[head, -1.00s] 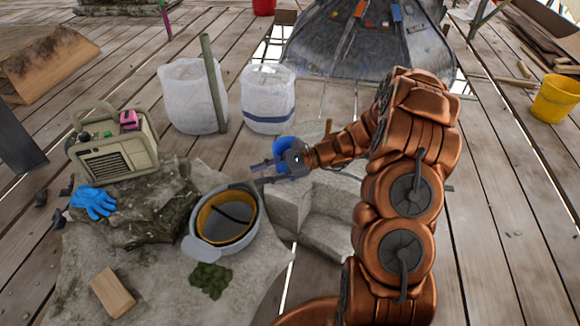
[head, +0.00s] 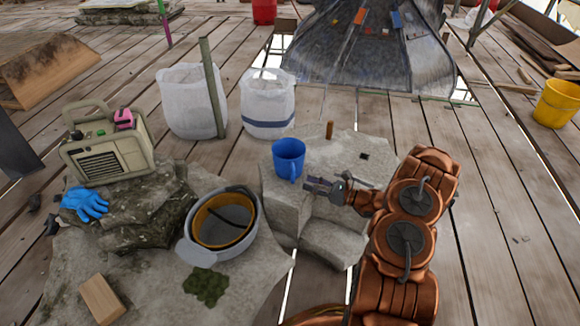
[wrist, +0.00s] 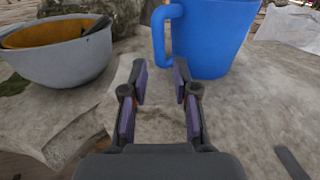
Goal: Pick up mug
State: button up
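A blue mug (head: 288,156) stands upright on a pale stone block. Its handle is on the side facing my gripper. In the wrist view the mug (wrist: 212,40) is at the top, just beyond the fingertips, with the handle to its left. My gripper (head: 312,185) is to the right of and nearer than the mug in the head view. In the wrist view its two fingers (wrist: 160,82) are apart with nothing between them. The fingers do not appear to touch the mug.
The stone block (head: 325,160) also carries a small brown peg (head: 329,130). A grey hard hat (head: 195,249), upturned, lies on the lower left stone. A beige radio (head: 105,150) and blue glove (head: 84,203) are further left. White sacks (head: 266,100) stand behind.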

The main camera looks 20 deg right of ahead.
aim_at(293, 180)
jog(key=x, duration=0.2)
jog(key=b+x, duration=0.1)
jog(key=x, duration=0.1)
jog(key=b+x, duration=0.1)
jog(key=x, duration=0.1)
jog(key=shift+a+f, duration=0.15)
jog(key=shift+f, duration=0.2)
jog(key=shift+w+a+r+b, duration=0.1)
jog(key=shift+w+a+b, duration=0.2)
jog(key=shift+w, duration=0.05)
jog(key=shift+c, duration=0.4)
grip_shut()
